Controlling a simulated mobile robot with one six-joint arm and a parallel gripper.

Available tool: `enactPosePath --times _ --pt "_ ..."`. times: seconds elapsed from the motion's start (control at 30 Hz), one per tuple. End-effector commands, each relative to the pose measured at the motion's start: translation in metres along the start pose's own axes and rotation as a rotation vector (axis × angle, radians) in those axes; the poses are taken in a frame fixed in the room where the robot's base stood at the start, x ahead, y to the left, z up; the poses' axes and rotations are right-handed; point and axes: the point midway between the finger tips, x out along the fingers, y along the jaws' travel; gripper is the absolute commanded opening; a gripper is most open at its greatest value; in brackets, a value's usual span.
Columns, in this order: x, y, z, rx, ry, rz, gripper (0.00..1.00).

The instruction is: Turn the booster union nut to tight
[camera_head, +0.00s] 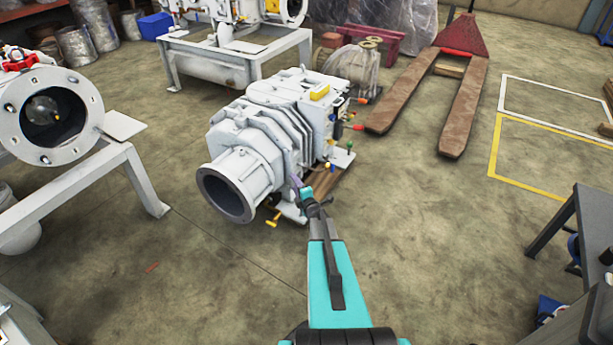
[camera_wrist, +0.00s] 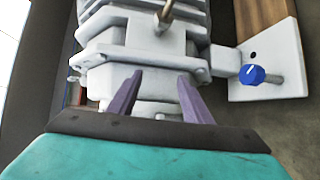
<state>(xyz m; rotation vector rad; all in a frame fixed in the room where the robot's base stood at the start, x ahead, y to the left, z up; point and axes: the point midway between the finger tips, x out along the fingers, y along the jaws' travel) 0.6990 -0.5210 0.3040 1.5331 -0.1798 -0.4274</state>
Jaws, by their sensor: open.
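The booster, a large white-grey ribbed machine (camera_head: 265,130), stands on the floor in the middle of the head view, with a round open flange at its front. My gripper (camera_head: 299,187) is at its lower right side. In the wrist view my gripper (camera_wrist: 160,82) is open. Its two purple fingers are apart, on either side of a pale grey flanged part (camera_wrist: 155,88) of the machine. I cannot tell whether they touch it. A blue knob (camera_wrist: 252,75) with a white line sits to the right. I cannot clearly make out which part is the union nut.
A brass-coloured rod (camera_wrist: 165,12) sticks out above the fingers. A yellow handle (camera_head: 273,219) is low on the machine's front. A pallet jack (camera_head: 467,65) stands behind right, a white frame (camera_head: 85,170) left and a dark table (camera_head: 575,230) right.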

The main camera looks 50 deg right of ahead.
Motion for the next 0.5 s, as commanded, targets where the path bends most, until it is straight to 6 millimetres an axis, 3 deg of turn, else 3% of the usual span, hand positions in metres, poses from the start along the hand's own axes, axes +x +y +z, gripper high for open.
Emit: enactPosePath --times 0.03,0.5 --pt "0.005 -0.012 0.012 -0.033 0.008 0.032 0.45" --pt "0.001 -0.033 0.087 -0.368 0.108 0.315 0.45"
